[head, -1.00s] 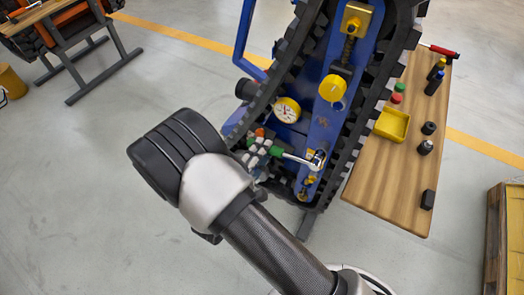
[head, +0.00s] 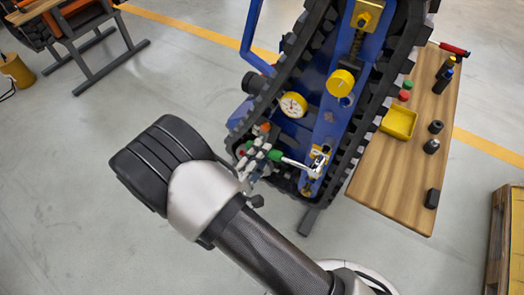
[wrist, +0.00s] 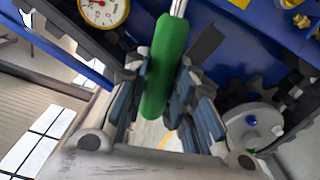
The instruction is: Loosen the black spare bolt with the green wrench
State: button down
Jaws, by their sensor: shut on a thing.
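My gripper (head: 262,154) is shut on the green handle of the wrench (head: 275,156). The wrist view shows the green wrench (wrist: 166,70) between both finger pads. Its bright metal shaft runs away from the gripper. In the head view the shaft points right, and its metal head (head: 316,170) lies over the lower part of the blue track carrier (head: 325,118), among yellow fittings. I cannot make out the black spare bolt, nor whether the wrench head is seated on anything.
A white dial gauge (head: 293,105) and a yellow knob (head: 340,83) sit on the carrier above the wrench. Black track (head: 388,95) surrounds it. A wooden table (head: 400,185) at the right holds a yellow tray (head: 398,134) and several small items. Open floor lies at the left.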

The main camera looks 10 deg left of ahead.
jog(key=v, duration=0.4)
dwell(0.5)
jog(key=shift+w+d, duration=0.1)
